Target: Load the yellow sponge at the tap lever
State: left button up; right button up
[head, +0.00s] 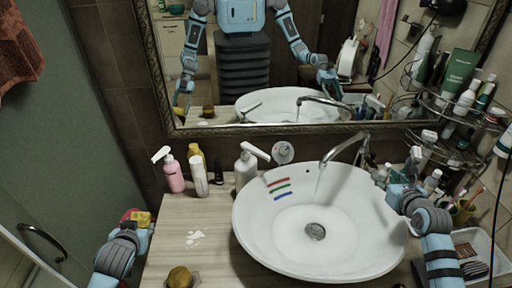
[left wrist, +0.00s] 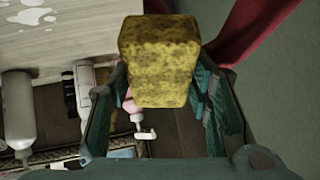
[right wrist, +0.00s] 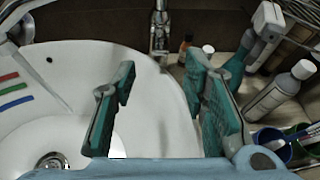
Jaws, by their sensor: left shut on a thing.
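The yellow sponge (left wrist: 160,60) is held between the fingers of my left gripper (left wrist: 160,95) in the left wrist view. In the head view this sponge (head: 141,218) shows at the counter's left edge, in my left gripper (head: 134,226). The tap (head: 345,152) stands behind the right part of the basin, and a thin stream of water falls from its spout. Part of the tap (right wrist: 160,28) also shows in the right wrist view; I cannot clearly make out its lever. My right gripper (right wrist: 158,82) is open and empty over the basin's right rim.
The white basin (head: 250,215) has red, green and blue stripes inside. A brownish-yellow lump (head: 179,277) sits at the front. A crowded wire rack (head: 455,150) is at right. The left counter is mostly clear.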

aim_at(375, 169)
pick_arm(q)
notch_tip(375, 169, down, 2)
jog(key=shift+w+f+b, duration=0.1)
jog(key=shift+b, duration=0.95)
pick_arm(e)
jog(key=x, duration=0.7)
jog(key=shift+f, duration=0.25)
pick_arm(q)
jog(key=shift+f+b, duration=0.35)
jog(key=shift+b, duration=0.05)
pick_arm(e)
jog(key=shift+w+f, duration=0.15)
jog(key=shift+w, duration=0.6)
jog(key=shift+c, duration=0.6)
